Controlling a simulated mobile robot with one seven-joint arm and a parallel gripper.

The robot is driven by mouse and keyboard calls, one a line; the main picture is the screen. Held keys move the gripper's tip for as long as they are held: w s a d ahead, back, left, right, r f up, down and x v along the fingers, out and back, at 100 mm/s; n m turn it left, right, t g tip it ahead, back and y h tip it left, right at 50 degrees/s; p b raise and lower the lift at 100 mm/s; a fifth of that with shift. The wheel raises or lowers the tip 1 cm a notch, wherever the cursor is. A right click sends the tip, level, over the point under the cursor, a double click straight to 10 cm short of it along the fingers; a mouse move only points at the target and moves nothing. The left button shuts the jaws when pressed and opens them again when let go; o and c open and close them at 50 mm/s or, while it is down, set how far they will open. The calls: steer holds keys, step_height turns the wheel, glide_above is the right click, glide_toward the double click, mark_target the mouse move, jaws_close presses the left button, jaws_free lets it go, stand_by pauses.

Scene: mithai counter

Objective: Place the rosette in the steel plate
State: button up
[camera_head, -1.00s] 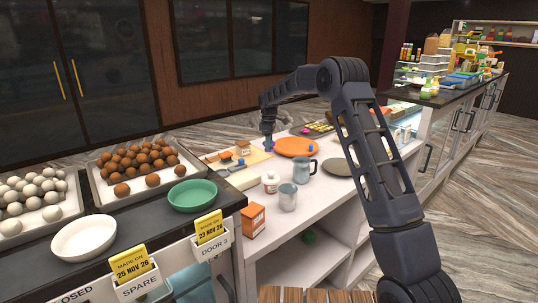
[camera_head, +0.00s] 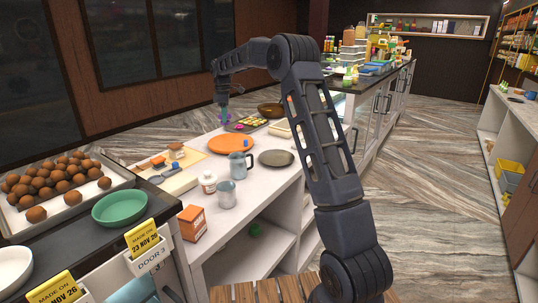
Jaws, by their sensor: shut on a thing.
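My gripper (camera_head: 223,112) is at the far end of my arm, over the far part of the white counter, behind the orange plate. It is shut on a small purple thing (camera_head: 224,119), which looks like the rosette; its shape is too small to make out. A round grey plate (camera_head: 276,158), which looks like the steel plate, lies flat on the counter, to the right of and nearer than the gripper. No item shows on it.
An orange plate (camera_head: 226,145) lies between gripper and grey plate. A steel jug (camera_head: 238,166), a cup (camera_head: 226,194), a white jar (camera_head: 208,182) and an orange box (camera_head: 192,222) stand nearer. A tray of small items (camera_head: 247,125) and a brown bowl (camera_head: 270,110) lie beyond.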

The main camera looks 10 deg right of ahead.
steer(key=d, duration=1.4)
glide_above(277, 160)
steer(key=shift+n, duration=0.4)
step_height(277, 160, down, 20)
steer(key=shift+a+r, duration=0.15)
steer(key=o, duration=0.9)
steer(key=shift+o, duration=0.2)
